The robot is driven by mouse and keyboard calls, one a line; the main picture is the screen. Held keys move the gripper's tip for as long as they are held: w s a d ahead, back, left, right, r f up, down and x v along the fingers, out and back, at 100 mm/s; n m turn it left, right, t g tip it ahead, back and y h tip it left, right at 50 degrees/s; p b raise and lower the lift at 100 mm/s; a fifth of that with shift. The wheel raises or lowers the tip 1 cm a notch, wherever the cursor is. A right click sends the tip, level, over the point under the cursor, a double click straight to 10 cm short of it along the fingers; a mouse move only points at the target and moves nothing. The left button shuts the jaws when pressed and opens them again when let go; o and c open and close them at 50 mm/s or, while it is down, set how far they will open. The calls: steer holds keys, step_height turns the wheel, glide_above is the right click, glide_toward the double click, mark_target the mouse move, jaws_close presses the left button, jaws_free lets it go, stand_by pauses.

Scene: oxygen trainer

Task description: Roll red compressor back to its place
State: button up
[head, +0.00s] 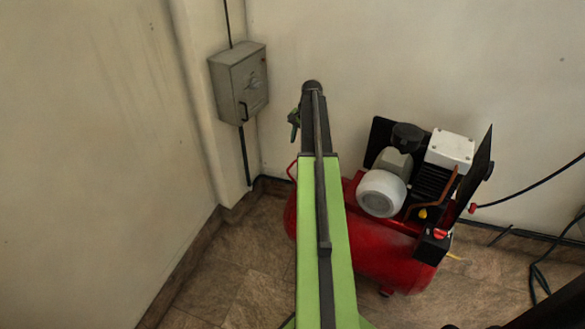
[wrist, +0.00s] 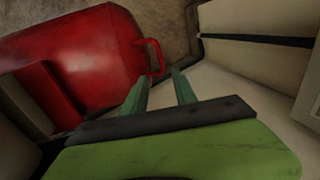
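The red compressor (head: 375,245) stands on the tiled floor near the back wall, with a white and grey motor (head: 383,190) on top. Its red tank also fills the upper left of the wrist view (wrist: 75,55). A red loop handle (wrist: 160,55) sticks out from the tank's end. My gripper (wrist: 160,75) has two green fingers set apart, with an empty gap between them. The fingertips are close to the handle, the left one nearest; I cannot tell if they touch. In the head view my gripper (head: 294,122) is small, and my arm hides part of the tank.
A grey electrical box (head: 240,83) hangs on the wall near the corner, left of my gripper. A dark cable (head: 535,187) runs along the right wall. Walls close in behind and at left. Bare floor (head: 225,270) shows left of my arm.

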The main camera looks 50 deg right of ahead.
mark_target(292, 164)
steer(key=b+x, duration=1.1)
steer(key=x, duration=0.2)
steer(key=shift+s, duration=0.1)
steer(key=shift+r, duration=0.15)
jaws_close()
stand_by(0.6)
